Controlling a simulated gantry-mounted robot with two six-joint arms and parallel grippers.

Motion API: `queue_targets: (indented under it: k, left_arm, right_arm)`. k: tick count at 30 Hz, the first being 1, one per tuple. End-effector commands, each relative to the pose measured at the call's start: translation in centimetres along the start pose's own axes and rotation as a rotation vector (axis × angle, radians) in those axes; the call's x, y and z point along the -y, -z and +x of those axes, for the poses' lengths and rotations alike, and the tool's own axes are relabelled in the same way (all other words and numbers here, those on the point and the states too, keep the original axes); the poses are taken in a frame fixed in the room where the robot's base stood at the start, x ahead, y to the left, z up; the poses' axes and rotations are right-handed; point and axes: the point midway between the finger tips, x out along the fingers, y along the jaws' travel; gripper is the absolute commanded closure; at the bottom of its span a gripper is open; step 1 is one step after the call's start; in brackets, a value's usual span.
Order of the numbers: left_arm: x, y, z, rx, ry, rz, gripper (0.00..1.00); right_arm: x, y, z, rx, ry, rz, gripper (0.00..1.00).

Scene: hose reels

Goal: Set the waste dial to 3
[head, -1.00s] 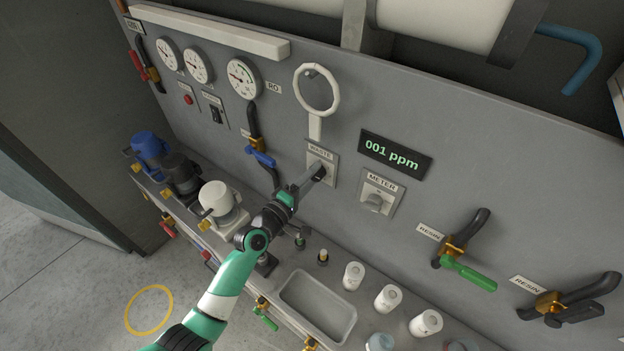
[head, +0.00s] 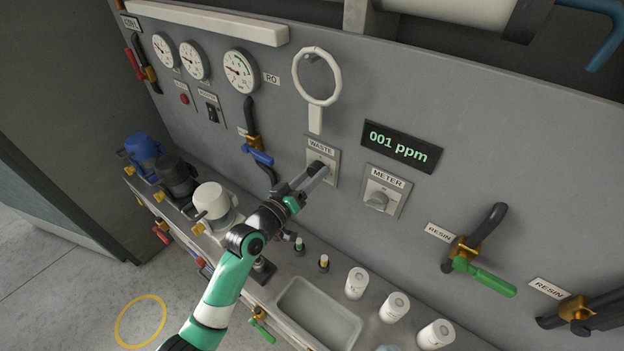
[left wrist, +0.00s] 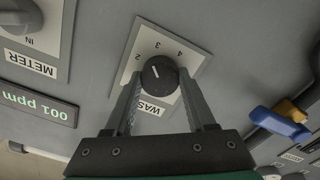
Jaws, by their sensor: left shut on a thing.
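The waste dial (left wrist: 160,74) is a round black knob with a white pointer mark. It sits on a light plate (head: 322,161) labelled WASTE on the grey panel. In the left wrist view the numbers 2, 3 and 4 show around the knob, and the mark points roughly toward the 3, leaning slightly to the 2 side. My left gripper (head: 317,171) is shut on the dial, one finger on each side of it. In the head view the fingers hide most of the knob. My right gripper is not in view.
The METER dial (head: 377,201) is close by on the right, below the green "001 ppm" display (head: 401,146). A blue-handled valve (head: 258,157) is just left of the gripper. A sink (head: 318,312) and several white cups stand below.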

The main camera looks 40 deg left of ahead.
Motion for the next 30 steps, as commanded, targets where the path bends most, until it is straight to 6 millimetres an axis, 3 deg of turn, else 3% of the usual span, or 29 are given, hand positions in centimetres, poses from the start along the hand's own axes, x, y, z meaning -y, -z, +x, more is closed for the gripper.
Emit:
queue_targets:
  k: [12,30]
  left_arm:
    - [0.03,-0.07,0.01,0.0,0.0,0.235,1.0]
    - [-0.03,0.02,0.0,0.0,0.0,0.278,1.0]
  right_arm:
    - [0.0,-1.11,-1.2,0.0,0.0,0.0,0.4]
    - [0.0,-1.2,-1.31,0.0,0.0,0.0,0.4]
